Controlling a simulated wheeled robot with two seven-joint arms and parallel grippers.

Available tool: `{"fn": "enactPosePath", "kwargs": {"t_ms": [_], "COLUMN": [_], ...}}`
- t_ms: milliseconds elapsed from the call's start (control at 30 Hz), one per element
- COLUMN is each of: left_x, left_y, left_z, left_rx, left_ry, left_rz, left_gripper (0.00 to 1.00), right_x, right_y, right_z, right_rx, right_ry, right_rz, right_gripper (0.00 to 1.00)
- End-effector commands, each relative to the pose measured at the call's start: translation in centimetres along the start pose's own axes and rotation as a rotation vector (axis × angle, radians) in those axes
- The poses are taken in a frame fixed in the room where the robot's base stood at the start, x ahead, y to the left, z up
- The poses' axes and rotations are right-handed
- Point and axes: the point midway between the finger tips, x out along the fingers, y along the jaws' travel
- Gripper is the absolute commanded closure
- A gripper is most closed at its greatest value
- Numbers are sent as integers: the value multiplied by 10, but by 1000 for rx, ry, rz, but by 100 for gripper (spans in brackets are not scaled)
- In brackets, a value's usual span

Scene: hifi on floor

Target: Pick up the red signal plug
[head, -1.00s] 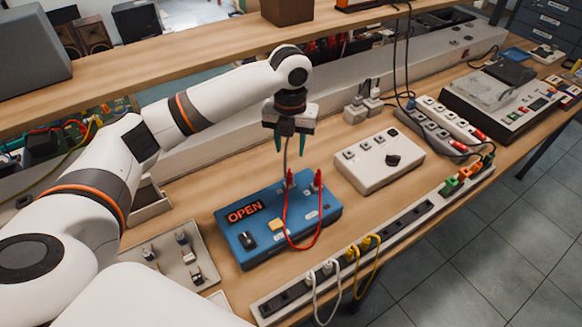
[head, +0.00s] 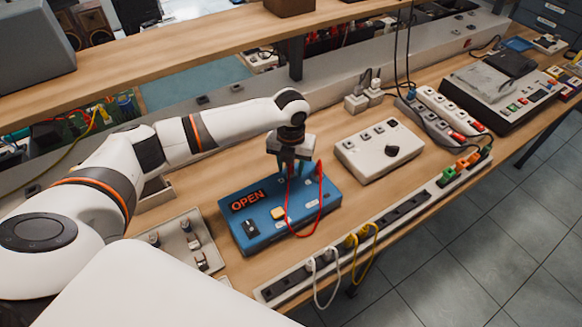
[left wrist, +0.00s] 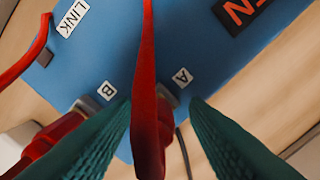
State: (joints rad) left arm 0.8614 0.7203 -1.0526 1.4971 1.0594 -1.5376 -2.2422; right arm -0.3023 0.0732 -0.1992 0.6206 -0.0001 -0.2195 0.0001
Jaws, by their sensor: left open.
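The blue box (head: 262,232) with a lit OPEN display lies on the bench. Two red plugs stand at its far edge, joined by a looping red lead (head: 298,234). My left gripper (head: 290,172) is over the left plug and partly hides it. In the left wrist view its green fingers (left wrist: 160,104) are open, one on each side of the red plug (left wrist: 150,130) near label A. I cannot tell whether they touch it. The other red plug (left wrist: 52,138) near label B is outside the fingers; it also shows in the head view (head: 319,170).
A white switch box (head: 372,164) stands to the right. A power strip with white and yellow plugs (head: 400,215) runs along the front edge. A grey tray (head: 190,228) with small parts is left of the blue box. A shelf (head: 215,50) runs behind.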

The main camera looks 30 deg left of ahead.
Motion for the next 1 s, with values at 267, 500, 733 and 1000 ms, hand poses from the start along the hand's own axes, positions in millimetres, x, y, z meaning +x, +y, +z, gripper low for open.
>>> {"fn": "enactPosePath", "kwargs": {"t_ms": [267, 500, 733, 1000], "left_x": [0, -1, -16, -69], "left_y": [0, 0, 0, 0], "left_z": [0, 0, -2, -2], "left_rx": [0, 0, -1, -1], "left_ry": [0, 1, 5, 5], "left_rz": [0, 0, 2, 2], "left_gripper": [93, 100, 100, 100], "right_x": [0, 0, 4, 14], "right_y": [-2, -6, -7, -7], "right_z": [-2, -2, -1, -1], "right_rx": [-1, -3, -4, -4], "right_ry": [3, 4, 3, 0], "right_rz": [-3, -7, -8, -8], "right_gripper": [100, 100, 100, 100]}}
